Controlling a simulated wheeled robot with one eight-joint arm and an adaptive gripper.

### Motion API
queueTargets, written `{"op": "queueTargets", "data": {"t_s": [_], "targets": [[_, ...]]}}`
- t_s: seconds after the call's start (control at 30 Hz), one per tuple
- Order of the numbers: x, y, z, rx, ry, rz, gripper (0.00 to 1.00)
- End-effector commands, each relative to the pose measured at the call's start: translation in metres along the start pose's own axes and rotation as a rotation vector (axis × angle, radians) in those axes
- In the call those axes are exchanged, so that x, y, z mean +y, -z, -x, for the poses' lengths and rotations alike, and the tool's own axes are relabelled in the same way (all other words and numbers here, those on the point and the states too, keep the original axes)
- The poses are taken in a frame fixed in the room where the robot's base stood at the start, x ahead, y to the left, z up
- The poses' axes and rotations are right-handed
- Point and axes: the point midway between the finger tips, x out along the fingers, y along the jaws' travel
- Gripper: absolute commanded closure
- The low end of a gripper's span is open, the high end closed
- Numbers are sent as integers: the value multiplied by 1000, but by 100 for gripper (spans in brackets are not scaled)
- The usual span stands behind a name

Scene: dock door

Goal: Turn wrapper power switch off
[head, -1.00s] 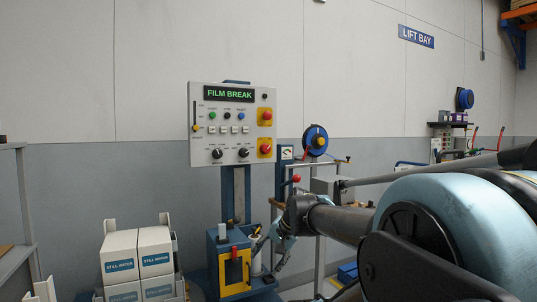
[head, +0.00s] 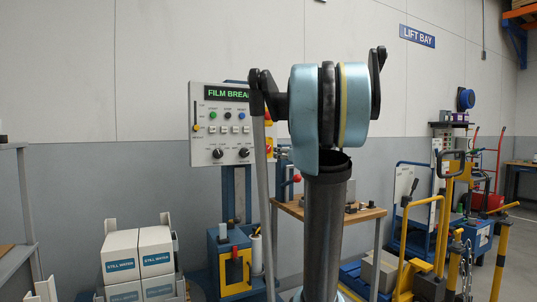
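The wrapper control panel (head: 206,170) faces me on a blue post, its display reading "FILM BREA" before my arm cuts it off. It carries a slider with a yellow knob (head: 197,128), coloured buttons, and two black rotary knobs, left (head: 218,153) and right (head: 243,152). The labels are too small to read, so I cannot tell which control is the power switch. Red controls on yellow plates (head: 268,150) at the panel's right edge are mostly hidden behind my arm. My arm stands upright right of the panel. My gripper is not visible.
A blue cabinet with a yellow-framed front (head: 235,272) stands below the panel. White "STILL WATER" boxes (head: 120,257) are stacked at lower left. A wooden-topped table (head: 365,214) stands behind my arm. Yellow-handled equipment (head: 440,235) and a red hand truck (head: 488,190) are at right.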

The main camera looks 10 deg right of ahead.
Motion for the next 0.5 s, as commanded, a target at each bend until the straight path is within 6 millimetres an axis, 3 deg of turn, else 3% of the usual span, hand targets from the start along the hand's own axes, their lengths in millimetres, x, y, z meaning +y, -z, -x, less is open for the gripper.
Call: {"op": "queueTargets", "data": {"t_s": [0.5], "targets": [[2,0,-72,2,-4,4,41]]}}
